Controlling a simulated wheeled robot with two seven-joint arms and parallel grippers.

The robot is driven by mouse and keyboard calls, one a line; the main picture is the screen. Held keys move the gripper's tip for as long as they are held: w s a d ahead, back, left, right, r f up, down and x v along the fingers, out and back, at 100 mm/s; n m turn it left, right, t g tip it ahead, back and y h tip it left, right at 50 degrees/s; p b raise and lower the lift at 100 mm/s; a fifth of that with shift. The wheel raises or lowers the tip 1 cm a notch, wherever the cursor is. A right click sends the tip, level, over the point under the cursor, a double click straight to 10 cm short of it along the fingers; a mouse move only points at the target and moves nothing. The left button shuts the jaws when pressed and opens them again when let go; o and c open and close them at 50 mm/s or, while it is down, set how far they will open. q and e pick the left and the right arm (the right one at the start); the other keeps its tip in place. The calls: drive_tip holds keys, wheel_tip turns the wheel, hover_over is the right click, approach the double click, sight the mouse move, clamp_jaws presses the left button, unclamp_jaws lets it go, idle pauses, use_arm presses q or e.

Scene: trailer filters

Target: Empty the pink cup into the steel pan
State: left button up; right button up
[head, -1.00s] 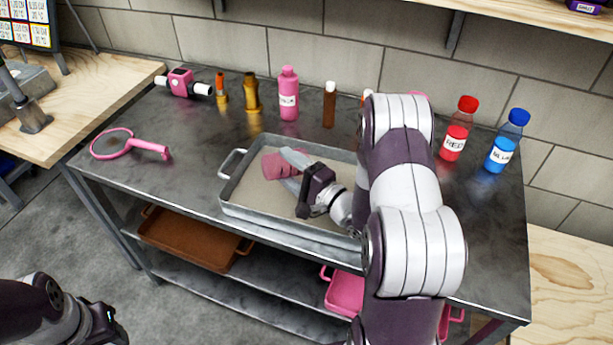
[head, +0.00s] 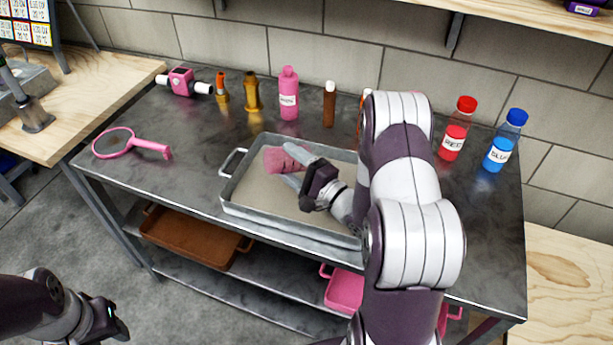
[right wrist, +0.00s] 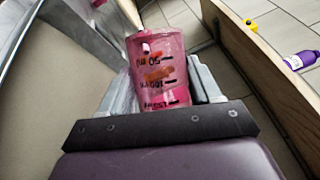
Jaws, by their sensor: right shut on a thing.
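The pink cup (head: 277,160) is tipped on its side over the steel pan (head: 235,190), which sits on the dark metal table. My right gripper (head: 302,168) is shut on the cup, fingers on either side of it. In the right wrist view the pink cup (right wrist: 157,70) is see-through, with black volume marks and an orange-red patch showing. I cannot tell how much is inside. The pan floor that shows looks bare; part of the pan is hidden by my right arm. My left gripper (head: 112,322) is at the lower left, away from the table; its jaws are unclear.
A pink bottle (head: 289,95), brown bottle (head: 329,105), red bottle (head: 458,130) and blue bottle (head: 505,142) stand along the table's back. A pink ring-shaped tool (head: 130,145) lies at left. A brown tray (head: 190,235) is on the lower shelf.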

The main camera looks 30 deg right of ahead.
drive_tip(key=shift+d+r+m+t+p, duration=0.2)
drive_tip(key=shift+d+m+t+p, duration=0.15)
drive_tip(key=shift+m, duration=0.5)
drive_tip(key=shift+d+r+m+t+p, duration=0.25)
drive_tip(key=shift+d+m+p, duration=0.1)
drive_tip(key=shift+m, duration=0.5)
idle(0.8)
drive_tip(key=shift+d+r+m+t+h+p, duration=0.15)
drive_tip(key=shift+d+r+m+p, duration=0.05)
drive_tip(key=shift+r+m+p, duration=0.3)
drive_tip(key=shift+d+r+m+t+h+p, duration=0.15)
drive_tip(key=shift+r+m+p, duration=0.2)
drive_tip(key=shift+m+p, duration=0.15)
idle(0.3)
idle(0.9)
